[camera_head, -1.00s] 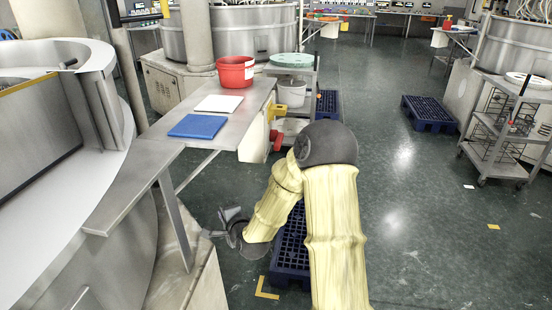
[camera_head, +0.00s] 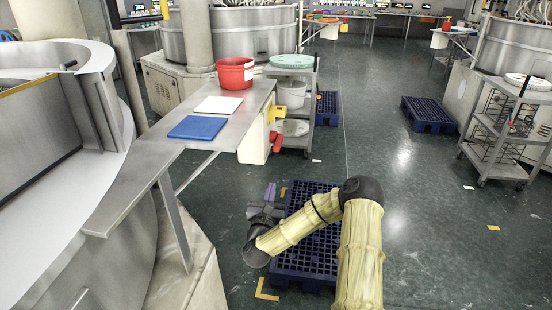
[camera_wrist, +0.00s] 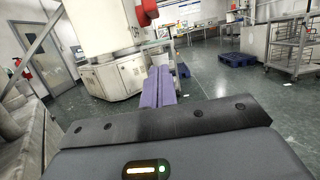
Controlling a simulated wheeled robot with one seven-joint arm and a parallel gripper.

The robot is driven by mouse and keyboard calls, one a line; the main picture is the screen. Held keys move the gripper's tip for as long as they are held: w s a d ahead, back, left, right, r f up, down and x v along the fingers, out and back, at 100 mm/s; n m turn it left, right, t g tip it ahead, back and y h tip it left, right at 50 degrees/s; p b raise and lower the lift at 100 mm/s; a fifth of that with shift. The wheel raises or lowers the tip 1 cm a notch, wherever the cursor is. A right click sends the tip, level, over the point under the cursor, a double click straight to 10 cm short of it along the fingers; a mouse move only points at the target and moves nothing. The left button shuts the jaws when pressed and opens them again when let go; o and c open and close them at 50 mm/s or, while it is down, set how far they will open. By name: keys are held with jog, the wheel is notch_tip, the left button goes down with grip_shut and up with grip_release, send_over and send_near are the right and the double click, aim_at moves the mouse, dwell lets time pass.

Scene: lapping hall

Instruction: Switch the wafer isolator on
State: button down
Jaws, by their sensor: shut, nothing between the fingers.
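A cream box (camera_head: 253,142) hangs at the right end of the steel bench. It carries a red lever (camera_head: 276,142) and, above it, a yellow lever (camera_head: 278,113); I cannot read any label telling which is the wafer isolator. In the wrist view the box (camera_wrist: 97,28) is at the top, with a red part (camera_wrist: 147,10) at its right. My gripper (camera_head: 270,190) is low, over the blue pallet's left edge, below and apart from the levers. Its purple fingers (camera_wrist: 159,86) are together and empty, pointing toward the bench end.
The bench bears a blue board (camera_head: 198,127), a white board (camera_head: 219,104) and a red bucket (camera_head: 235,72). A steel trolley (camera_head: 305,115) stands just behind the box. A blue pallet (camera_head: 306,262) lies under my arm.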

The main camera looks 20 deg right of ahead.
jog(key=w+d+r, duration=0.5)
jog(key=w+r, duration=0.1)
jog(key=w, duration=0.1)
jog(key=shift+w+d+r, duration=0.25)
jog(key=shift+w, duration=0.15)
dwell(0.5)
jog(key=shift+w+r+p, duration=0.1)
jog(key=shift+r+p, duration=0.05)
jog(key=shift+p, duration=0.25)
